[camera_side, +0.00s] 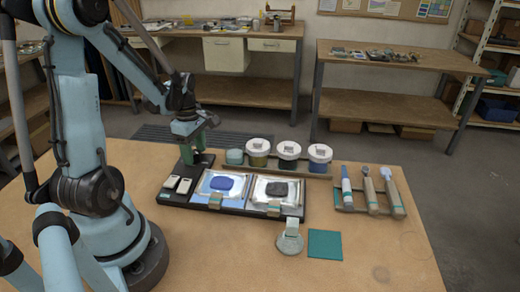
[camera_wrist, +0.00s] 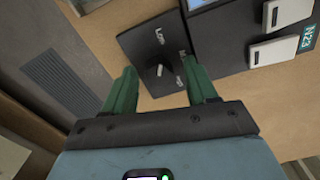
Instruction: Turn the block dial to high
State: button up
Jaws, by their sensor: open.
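In the wrist view a dark dial plate (camera_wrist: 143,45) bears white lettering, with "Low" readable at its upper part and other labels partly hidden by the right finger. A small dark knob with a white mark (camera_wrist: 160,71) sits on the plate; I cannot tell surely which label it points to. My gripper (camera_wrist: 160,66) has its green fingers apart, one on each side of the knob, with nothing between them seen to be gripped. In the side view my gripper (camera_side: 191,152) is over the dial plate at the back left of the black base, largely hiding the dial.
Two pale switches (camera_side: 177,184) sit on the black base beside trays with a blue pad (camera_side: 222,183) and a dark pad (camera_side: 277,189). Lidded jars (camera_side: 288,150) stand behind. Tools (camera_side: 370,190) lie in a rack at right. A green square (camera_side: 325,244) lies in front.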

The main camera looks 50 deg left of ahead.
jog(key=c, duration=1.1)
jog(key=shift+o, duration=0.2)
jog(key=shift+m, duration=0.3)
jog(key=m, duration=0.5)
jog(key=shift+m, duration=0.3)
jog(key=m, duration=1.1)
jog(key=shift+m, duration=0.3)
jog(key=m, duration=0.6)
jog(key=shift+w+a, duration=0.1)
